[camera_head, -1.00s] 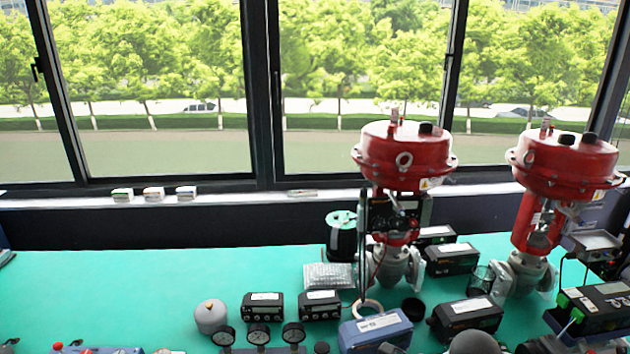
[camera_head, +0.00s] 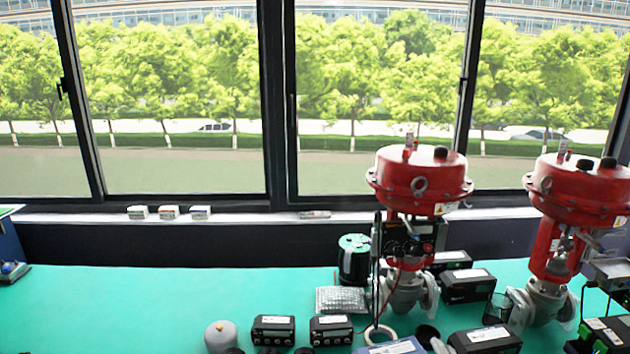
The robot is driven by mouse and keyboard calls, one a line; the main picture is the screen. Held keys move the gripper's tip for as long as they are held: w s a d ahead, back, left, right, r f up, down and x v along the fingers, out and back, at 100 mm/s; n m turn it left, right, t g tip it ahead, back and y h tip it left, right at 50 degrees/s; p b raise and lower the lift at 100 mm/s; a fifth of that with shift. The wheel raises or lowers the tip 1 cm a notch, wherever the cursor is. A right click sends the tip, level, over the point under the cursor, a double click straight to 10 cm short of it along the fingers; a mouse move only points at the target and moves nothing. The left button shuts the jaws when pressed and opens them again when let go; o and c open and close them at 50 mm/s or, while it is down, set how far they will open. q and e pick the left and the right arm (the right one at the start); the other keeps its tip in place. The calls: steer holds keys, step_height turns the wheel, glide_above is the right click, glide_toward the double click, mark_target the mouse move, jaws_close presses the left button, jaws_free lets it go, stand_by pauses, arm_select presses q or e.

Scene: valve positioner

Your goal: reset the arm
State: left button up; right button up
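Neither of my grippers can be made out in the head view. Two red valve actuators stand on the green bench (camera_head: 120,300). The nearer-to-middle red actuator (camera_head: 420,178) has a positioner on its yoke and a grey valve body below. The other red actuator (camera_head: 580,190) is at the right.
Several black positioner boxes, one of them (camera_head: 273,330), lie on the bench. A black spool (camera_head: 354,260) with a green top and a bubble-wrapped pack (camera_head: 341,299) stand near the first valve. The left of the bench is mostly clear. Windows stand behind.

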steer(key=s+d+f+m+g+h, duration=0.1)
steer(key=s+d+f+m+g, duration=0.2)
steer(key=f, duration=0.4)
steer(key=s+f+m+g, duration=0.3)
steer(key=s+f+g, duration=0.1)
steer(key=s+f, duration=0.2)
steer(key=s+a+f+m+g+y, duration=0.25)
steer(key=s+f+g, duration=0.55)
steer(key=s, duration=0.5)
step_height(320, 180, down, 25)
steer(key=s, duration=0.2)
steer(key=s+d+f+g+h, duration=0.1)
steer(key=s+d+f, duration=0.1)
steer(key=s+f, duration=1.4)
steer(key=shift+s+d+f+g, duration=0.3)
steer(key=shift+d+f, duration=0.1)
